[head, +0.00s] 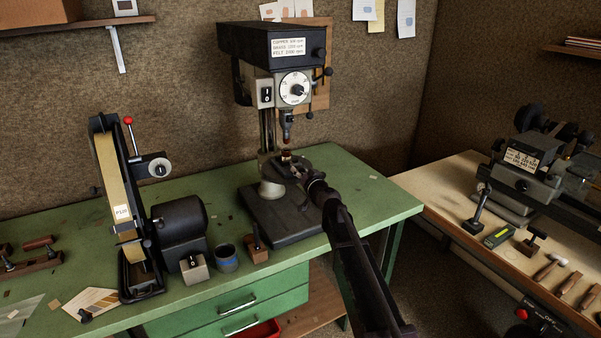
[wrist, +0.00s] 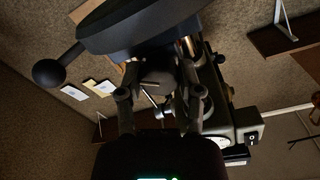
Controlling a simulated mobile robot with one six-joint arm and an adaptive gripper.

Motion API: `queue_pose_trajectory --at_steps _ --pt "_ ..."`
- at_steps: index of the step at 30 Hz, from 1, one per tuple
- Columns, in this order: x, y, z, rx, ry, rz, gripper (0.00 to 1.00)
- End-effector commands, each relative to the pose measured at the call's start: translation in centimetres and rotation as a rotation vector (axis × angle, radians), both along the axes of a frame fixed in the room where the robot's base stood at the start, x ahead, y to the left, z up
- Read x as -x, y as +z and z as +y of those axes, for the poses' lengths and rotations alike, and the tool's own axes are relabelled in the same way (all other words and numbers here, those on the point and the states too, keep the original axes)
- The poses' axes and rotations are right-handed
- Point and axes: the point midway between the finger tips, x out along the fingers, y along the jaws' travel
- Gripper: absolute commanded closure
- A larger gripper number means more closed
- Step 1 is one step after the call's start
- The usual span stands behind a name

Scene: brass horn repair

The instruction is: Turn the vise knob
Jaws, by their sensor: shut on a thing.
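The drill press (head: 285,90) stands at the back of the green bench. A small vise with a brass-coloured piece (head: 286,156) is on its round table, under the chuck. My gripper (head: 299,170) reaches in from the lower right to the near side of that vise. In the wrist view my gripper (wrist: 160,92) has its two fingers on either side of a dark knob (wrist: 157,76), and is shut on it. This appears to be the vise knob. My arm and gripper hide much of the vise in the head view.
A belt sander (head: 122,205), a blue-rimmed cup (head: 226,258) and a wooden block (head: 256,248) stand left on the green bench (head: 375,204). A black ball handle (wrist: 50,72) shows close by in the wrist view. A wooden bench (head: 447,182) with tools is at right.

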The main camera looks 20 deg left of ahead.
Motion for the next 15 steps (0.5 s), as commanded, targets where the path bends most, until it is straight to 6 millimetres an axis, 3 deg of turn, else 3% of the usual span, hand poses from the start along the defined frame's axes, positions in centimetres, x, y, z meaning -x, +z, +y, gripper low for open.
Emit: queue_pose_trajectory --at_steps 15 --pt "-0.08 0.02 0.06 -0.126 0.001 0.147 1.00"
